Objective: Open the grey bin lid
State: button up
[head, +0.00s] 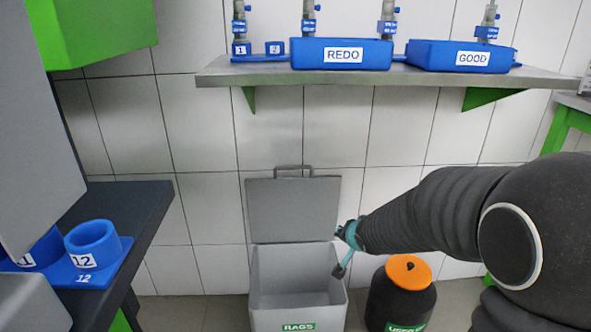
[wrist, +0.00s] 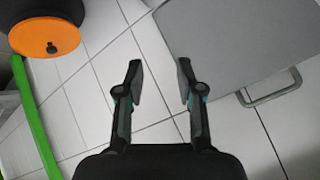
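The grey bin (head: 297,300) labelled RAGS stands on the floor against the tiled wall in the head view. Its lid (head: 293,209) is raised upright against the wall, with the handle (head: 294,169) at its top edge. The bin's inside shows open. My gripper (head: 341,252) is at the right of the bin, near its rim and the lid's lower right corner. In the wrist view my gripper (wrist: 158,75) has its fingers apart with nothing between them. The lid (wrist: 235,40) lies just right of the fingers there, with its handle (wrist: 272,88) farther right.
A black container with an orange lid (head: 409,271) stands right of the bin. A shelf (head: 420,80) above carries the blue REDO tray (head: 341,54) and GOOD tray (head: 461,56). A dark table (head: 140,215) with blue holders is at the left.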

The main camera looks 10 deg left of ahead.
jog(key=w+a+r+m+t+y, duration=0.2)
jog(key=w+a+r+y, duration=0.1)
jog(key=w+a, duration=0.2)
jog(key=m+t+y, duration=0.2)
jog(key=m+y, duration=0.2)
jog(key=m, duration=0.1)
send_near(291, 168)
jog(key=x, duration=1)
jog(key=shift+w+f, duration=0.15)
jog(key=shift+w, duration=0.2)
jog(key=shift+c, duration=0.3)
grip_shut()
